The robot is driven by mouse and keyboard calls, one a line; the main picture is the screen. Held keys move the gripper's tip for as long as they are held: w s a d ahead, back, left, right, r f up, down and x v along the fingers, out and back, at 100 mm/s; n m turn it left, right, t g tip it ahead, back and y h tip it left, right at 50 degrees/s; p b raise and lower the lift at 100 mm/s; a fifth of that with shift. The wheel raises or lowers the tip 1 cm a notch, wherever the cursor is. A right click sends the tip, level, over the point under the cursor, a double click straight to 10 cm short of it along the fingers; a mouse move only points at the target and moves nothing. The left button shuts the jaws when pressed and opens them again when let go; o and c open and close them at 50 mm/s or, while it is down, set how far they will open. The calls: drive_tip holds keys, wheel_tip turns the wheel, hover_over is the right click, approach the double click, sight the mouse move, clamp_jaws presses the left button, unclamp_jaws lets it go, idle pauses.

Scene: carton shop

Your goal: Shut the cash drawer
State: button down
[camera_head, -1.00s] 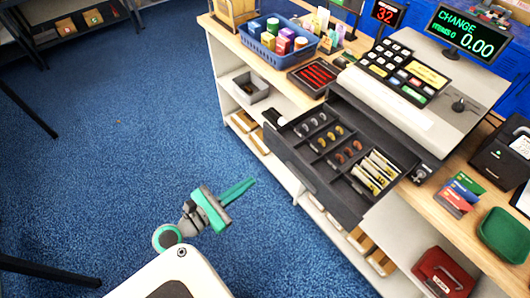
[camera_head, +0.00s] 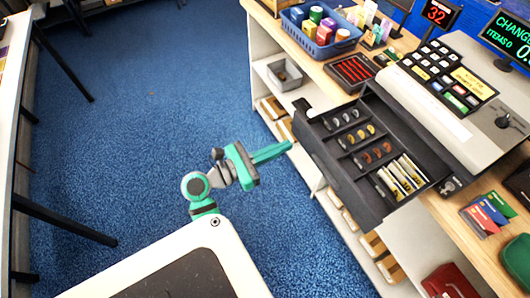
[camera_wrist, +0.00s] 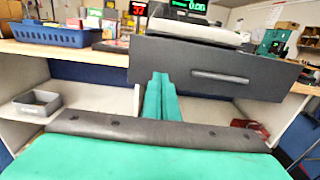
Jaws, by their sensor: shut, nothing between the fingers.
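The cash drawer (camera_head: 335,183) is pulled well out from under the cash register (camera_head: 440,95) in the head view. Its compartments hold coins and upright notes. In the wrist view the drawer's dark front (camera_wrist: 270,78) with its grey bar handle (camera_wrist: 220,77) faces me. My gripper (camera_head: 290,147) is green, shut and empty. Its fingertips point at the drawer front, close to it at its left part; it also shows in the wrist view (camera_wrist: 160,78), left of the handle. I cannot tell whether the tips touch the front.
A blue basket (camera_head: 318,32) of colourful goods and a dark red-striped tray (camera_head: 352,70) stand on the counter. A grey bin (camera_head: 285,75) sits on the shelf below. A red box (camera_head: 450,282) is at lower right.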

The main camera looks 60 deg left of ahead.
sight(302, 138)
drive_tip(key=shift+w, duration=1.95)
drive_tip(key=shift+w, duration=0.15)
